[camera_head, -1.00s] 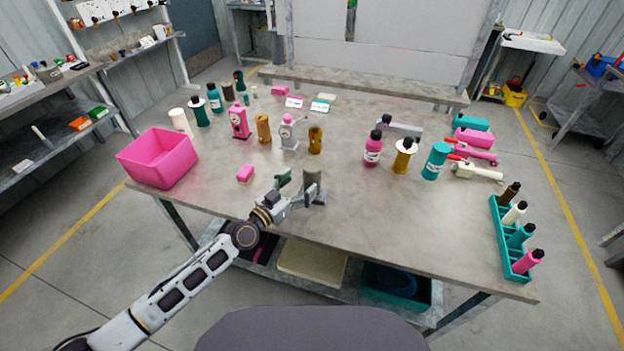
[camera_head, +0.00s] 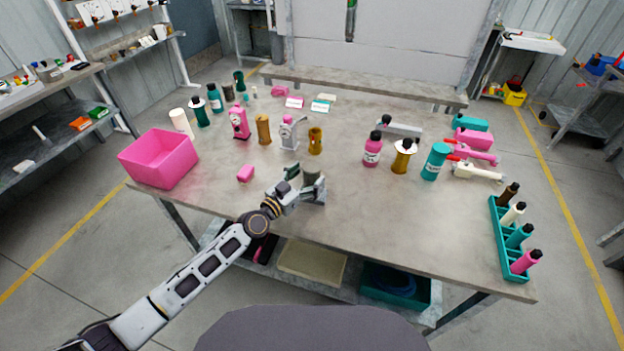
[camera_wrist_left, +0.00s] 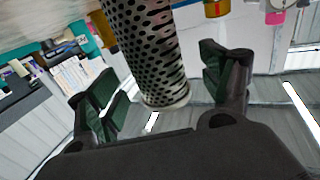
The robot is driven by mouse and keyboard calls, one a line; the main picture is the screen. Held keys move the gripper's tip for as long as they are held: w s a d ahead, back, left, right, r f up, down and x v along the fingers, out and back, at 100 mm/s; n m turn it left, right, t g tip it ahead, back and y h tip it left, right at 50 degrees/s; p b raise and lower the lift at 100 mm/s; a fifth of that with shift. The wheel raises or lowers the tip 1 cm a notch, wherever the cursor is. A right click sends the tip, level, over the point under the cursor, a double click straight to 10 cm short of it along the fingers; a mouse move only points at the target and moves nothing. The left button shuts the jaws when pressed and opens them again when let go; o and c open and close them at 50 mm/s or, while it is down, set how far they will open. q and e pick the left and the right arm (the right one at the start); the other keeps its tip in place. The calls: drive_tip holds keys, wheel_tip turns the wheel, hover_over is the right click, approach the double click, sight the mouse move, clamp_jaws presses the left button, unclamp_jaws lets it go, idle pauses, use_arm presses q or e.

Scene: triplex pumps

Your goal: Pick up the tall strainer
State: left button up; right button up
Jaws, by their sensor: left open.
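The tall strainer (camera_wrist_left: 148,50) is a grey metal cylinder full of round holes. In the head view the strainer (camera_head: 311,180) stands near the front edge of the table, partly hidden by my gripper. My left gripper (camera_head: 305,187) is open around it, with one finger to its left and one to its right. In the left wrist view the strainer lies between the two dark green finger pads of my left gripper (camera_wrist_left: 162,88), with visible space at both sides. My right gripper is not in view.
Pumps and bottles stand farther back. A teal rack (camera_head: 497,225) with several bottles is at the right. The front middle right of the table is clear.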

sight(312, 166)
use_arm(q)
drive_tip(key=shift+x, duration=1.15)
drive_tip(key=shift+c, duration=0.3)
drive_tip(key=c, duration=0.5)
drive_tip(key=shift+c, duration=1)
drive_tip(key=c, duration=0.4)
drive_tip(key=shift+r, duration=0.35)
drive_tip(key=shift+d+r+p, duration=0.1)
drive_tip(key=shift+r+p, duration=0.3)
drive_tip(key=shift+p, duration=0.1)
drive_tip(key=shift+r+p, duration=0.5)
drive_tip(key=shift+r, duration=0.1)
wheel_tip(312, 166, up, 2)
drive_tip(key=shift+r+p, duration=0.25)
drive_tip(key=shift+p, duration=0.6)
wheel_tip(312, 166, up, 3)
drive_tip(key=shift+f+p, duration=0.2)
drive_tip(key=shift+p, duration=0.5)
drive_tip(key=shift+r, duration=0.75)
drive_tip(key=shift+r+p, duration=0.35)
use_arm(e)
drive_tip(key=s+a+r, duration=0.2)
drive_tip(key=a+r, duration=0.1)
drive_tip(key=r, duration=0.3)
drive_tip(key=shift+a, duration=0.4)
